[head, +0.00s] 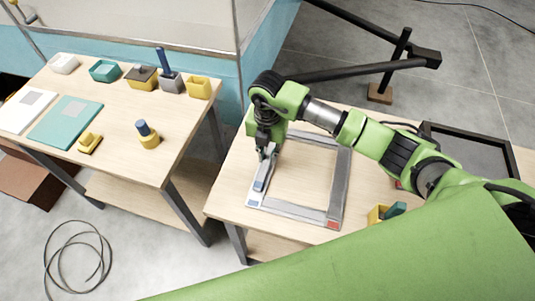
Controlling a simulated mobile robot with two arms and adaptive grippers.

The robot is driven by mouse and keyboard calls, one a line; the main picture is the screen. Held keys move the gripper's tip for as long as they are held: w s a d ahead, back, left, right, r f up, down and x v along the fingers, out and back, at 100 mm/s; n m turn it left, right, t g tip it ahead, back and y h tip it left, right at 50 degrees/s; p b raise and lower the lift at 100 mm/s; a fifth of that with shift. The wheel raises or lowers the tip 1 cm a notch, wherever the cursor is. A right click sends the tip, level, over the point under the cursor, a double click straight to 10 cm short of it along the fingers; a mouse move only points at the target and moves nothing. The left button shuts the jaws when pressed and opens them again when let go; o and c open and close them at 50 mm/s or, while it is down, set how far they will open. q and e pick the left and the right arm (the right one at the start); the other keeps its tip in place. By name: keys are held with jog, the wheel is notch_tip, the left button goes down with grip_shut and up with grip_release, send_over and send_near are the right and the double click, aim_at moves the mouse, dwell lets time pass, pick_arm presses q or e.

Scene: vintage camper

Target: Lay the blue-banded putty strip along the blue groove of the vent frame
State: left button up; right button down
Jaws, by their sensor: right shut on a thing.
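The vent frame (343,190) is a grey rectangular frame lying flat on the right-hand wooden table. It has a blue mark at its near left corner and a red mark at its near right corner. My right gripper (267,153) points down over the frame's left side and is shut on the putty strip (262,174), a pale strip with a blue band near its lower end. The strip lines up roughly with the left side of the frame. I cannot tell whether it touches the groove, and its upper end is hidden by the gripper. My left gripper is not in view.
A yellow and teal object (385,214) sits right of the frame, and a dark tray (470,150) lies at the far right. The left table (125,120) holds several small containers, a teal board (65,122) and yellow-based tools. A cable coil lies on the floor.

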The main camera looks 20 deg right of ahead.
jog(key=c, duration=1.8)
grip_release()
jog(key=shift+c, duration=0.2)
notch_tip(320, 180, up, 12)
